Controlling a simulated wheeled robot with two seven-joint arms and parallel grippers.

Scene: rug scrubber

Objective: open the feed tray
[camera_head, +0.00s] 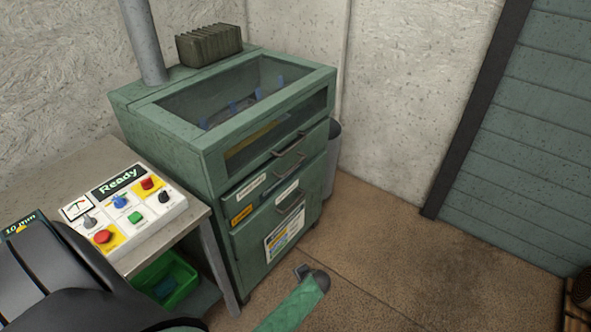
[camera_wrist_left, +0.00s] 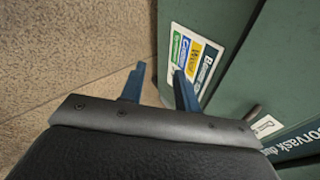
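A green machine (camera_head: 180,135) with a clear-topped lid stands by the wall. Its front has an upper handle (camera_head: 288,154) and a lower front panel with its own handle (camera_head: 290,201). Which part is the feed tray cannot be told; no front part stands visibly pulled out. In the left wrist view my left gripper (camera_wrist_left: 159,70) has two blue fingers apart with nothing between them. It is close to the green front, beside a coloured label (camera_wrist_left: 196,60). In the head view its fingers cannot be made out. My right gripper is not in view.
A control box (camera_head: 125,208) reading "Ready" sits on a table (camera_head: 65,177) at left. A green bin (camera_head: 165,280) is below. A green patterned strip with a dark end (camera_head: 292,305) shows before the machine; its nature is unclear.

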